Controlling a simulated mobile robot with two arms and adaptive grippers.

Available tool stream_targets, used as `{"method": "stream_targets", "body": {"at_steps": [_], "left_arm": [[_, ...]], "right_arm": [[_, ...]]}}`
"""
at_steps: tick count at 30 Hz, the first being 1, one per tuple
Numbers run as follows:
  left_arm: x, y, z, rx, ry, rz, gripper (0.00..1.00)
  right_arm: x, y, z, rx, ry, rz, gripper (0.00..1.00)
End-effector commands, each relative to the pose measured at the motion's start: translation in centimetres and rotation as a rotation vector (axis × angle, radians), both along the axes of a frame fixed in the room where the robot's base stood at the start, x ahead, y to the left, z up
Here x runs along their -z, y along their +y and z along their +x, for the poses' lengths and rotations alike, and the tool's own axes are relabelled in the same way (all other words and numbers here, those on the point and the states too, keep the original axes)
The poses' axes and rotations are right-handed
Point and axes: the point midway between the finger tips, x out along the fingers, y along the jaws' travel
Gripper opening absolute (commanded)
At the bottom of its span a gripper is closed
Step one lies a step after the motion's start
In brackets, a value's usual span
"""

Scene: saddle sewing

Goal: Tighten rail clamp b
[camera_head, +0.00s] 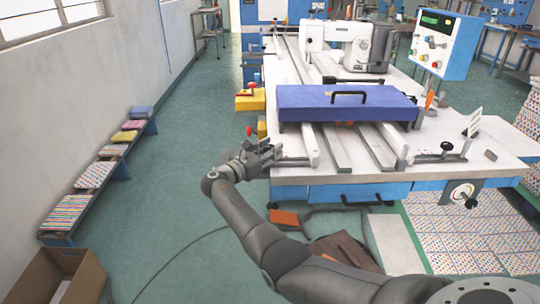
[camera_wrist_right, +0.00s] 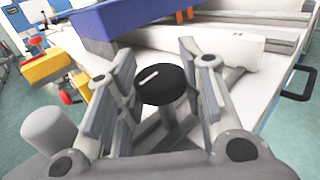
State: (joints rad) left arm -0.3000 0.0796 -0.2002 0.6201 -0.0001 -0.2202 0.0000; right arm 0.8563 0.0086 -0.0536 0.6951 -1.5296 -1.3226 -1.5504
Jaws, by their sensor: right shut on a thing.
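My right gripper (camera_head: 262,152) is at the left front corner of the white machine table. In the right wrist view its two fingers (camera_wrist_right: 156,88) stand on either side of a round black knob (camera_wrist_right: 166,84) with a white mark on top, on a grey stem, and the gripper is shut on it. A grey clamp bar (camera_head: 295,162) runs from the gripper toward the rails (camera_head: 333,150). A similar clamp with a black knob (camera_head: 446,146) stands at the right front. I cannot tell from labels which clamp is b. My left gripper is not in view.
A blue cover (camera_head: 345,102) with a black handle lies across the rails. A yellow block (camera_head: 250,102) with a red knob is at the table's left side. A control box (camera_head: 443,43) stands at the right. A bench with stacked pads (camera_head: 93,175) lines the left wall, with clear floor between.

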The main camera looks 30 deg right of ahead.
Motion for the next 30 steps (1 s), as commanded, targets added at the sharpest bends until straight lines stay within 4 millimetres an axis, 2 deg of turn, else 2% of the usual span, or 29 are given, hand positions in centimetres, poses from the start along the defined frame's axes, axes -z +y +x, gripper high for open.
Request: {"method": "stream_targets", "body": {"at_steps": [12,13,18,30], "left_arm": [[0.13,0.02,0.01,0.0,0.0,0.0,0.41],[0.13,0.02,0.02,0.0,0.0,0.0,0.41],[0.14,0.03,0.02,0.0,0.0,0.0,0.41],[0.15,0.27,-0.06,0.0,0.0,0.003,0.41]], "right_arm": [[-0.09,-0.03,0.01,0.007,0.0,-0.001,0.12],[-0.09,-0.03,0.01,0.006,0.0,-0.001,0.37],[-0.08,-0.03,0.01,0.006,0.0,-0.001,0.58],[-0.6,-0.04,0.02,0.006,-0.003,0.0,0.58]]}}
